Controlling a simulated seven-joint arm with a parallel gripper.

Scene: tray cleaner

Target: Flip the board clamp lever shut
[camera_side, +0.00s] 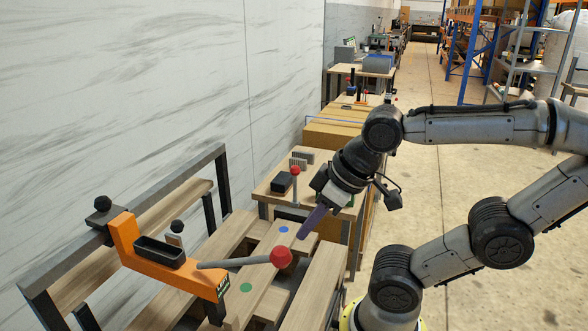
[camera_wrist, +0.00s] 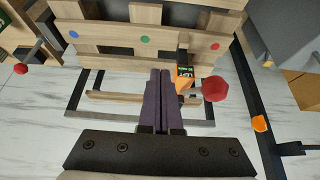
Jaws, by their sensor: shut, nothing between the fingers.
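The board clamp is an orange body (camera_side: 145,254) with a black top recess, mounted on the wooden frame at lower left in the side view. Its grey lever (camera_side: 232,263) sticks out to the right, nearly level, ending in a red ball knob (camera_side: 281,257). In the wrist view the red knob (camera_wrist: 215,88) is right of the fingertips, with part of the orange clamp (camera_wrist: 184,82) and its label beside them. My gripper (camera_side: 303,234) has purple fingers pressed together, empty, pointing down-left beyond and above the knob, seemingly apart from it. The fingers also fill the wrist view's middle (camera_wrist: 160,73).
Wooden slats (camera_side: 262,275) with blue and green dots lie under the lever. A black metal frame (camera_side: 130,232) stands along the white wall. A second bench (camera_side: 265,186) with a red-knobbed upright lever (camera_side: 295,172) stands behind my gripper. Open floor lies to the right.

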